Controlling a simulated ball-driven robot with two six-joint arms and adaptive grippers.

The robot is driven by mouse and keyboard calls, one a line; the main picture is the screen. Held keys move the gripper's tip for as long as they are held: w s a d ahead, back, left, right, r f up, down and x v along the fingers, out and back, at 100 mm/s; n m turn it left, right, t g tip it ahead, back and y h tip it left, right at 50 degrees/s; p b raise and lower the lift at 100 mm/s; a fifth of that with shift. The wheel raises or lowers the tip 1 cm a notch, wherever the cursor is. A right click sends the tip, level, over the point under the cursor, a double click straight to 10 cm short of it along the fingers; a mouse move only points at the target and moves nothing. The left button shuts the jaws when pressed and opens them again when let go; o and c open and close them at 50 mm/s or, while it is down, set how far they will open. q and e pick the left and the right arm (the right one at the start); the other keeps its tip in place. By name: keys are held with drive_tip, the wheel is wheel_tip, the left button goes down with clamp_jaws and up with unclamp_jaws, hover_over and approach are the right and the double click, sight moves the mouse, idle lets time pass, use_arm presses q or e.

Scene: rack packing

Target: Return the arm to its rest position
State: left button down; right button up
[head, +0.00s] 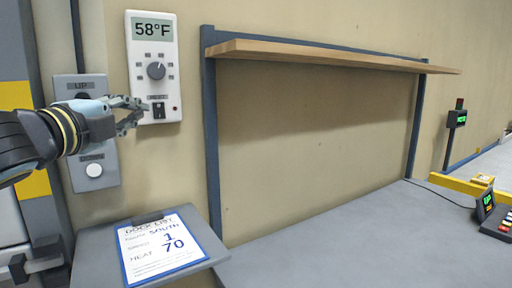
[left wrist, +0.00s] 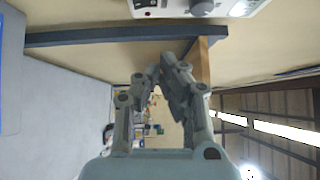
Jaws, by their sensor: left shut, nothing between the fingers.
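My left gripper (head: 136,110) comes in from the left in the head view, its fingers shut and empty. It is in front of the wall, at the lower left of a white thermostat panel (head: 171,98) that reads 58°F, with a dial and a switch below it. I cannot tell if the fingertips touch the panel. In the left wrist view the gripper (left wrist: 166,72) points past the shelf frame, with the thermostat (left wrist: 195,8) at the top edge. My right gripper is not in view.
A grey UP button box (head: 93,172) is partly hidden behind my left gripper. A wooden shelf (head: 330,57) on blue posts spans the wall. The grey table (head: 350,235) is mostly clear.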

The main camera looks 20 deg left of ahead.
use_arm(q)
drive_tip(key=s+f+n+g+y, duration=0.1)
drive_tip(key=s+f+n+g, duration=0.35)
drive_tip(key=f, duration=0.45)
drive_tip(key=s+f+n+g+y, duration=0.1)
drive_tip(key=s+f+n+g, duration=0.3)
drive_tip(key=f, duration=0.5)
drive_tip(key=s+d+f+n+g+h, duration=0.1)
drive_tip(key=s+d+f+n+g, duration=0.3)
drive_tip(key=s+f, duration=0.35)
drive_tip(key=s+d+f+n+g+h, duration=0.25)
drive_tip(key=s+d+f+n, duration=0.2)
drive_tip(key=s+f, duration=0.35)
wheel_tip(320, 180, down, 29)
drive_tip(key=s+a+g+b, duration=0.1)
drive_tip(key=s+a+b, duration=0.15)
drive_tip(key=b, duration=0.35)
drive_tip(key=s+f+g+b, duration=0.1)
drive_tip(key=s+f+b, duration=0.4)
drive_tip(key=s+f, duration=1.4)
wheel_tip(320, 180, down, 3)
drive_tip(key=shift+s+a+f+g+y, duration=0.15)
drive_tip(key=shift+a+f+g+y, duration=0.05)
drive_tip(key=shift+g+y, duration=0.15)
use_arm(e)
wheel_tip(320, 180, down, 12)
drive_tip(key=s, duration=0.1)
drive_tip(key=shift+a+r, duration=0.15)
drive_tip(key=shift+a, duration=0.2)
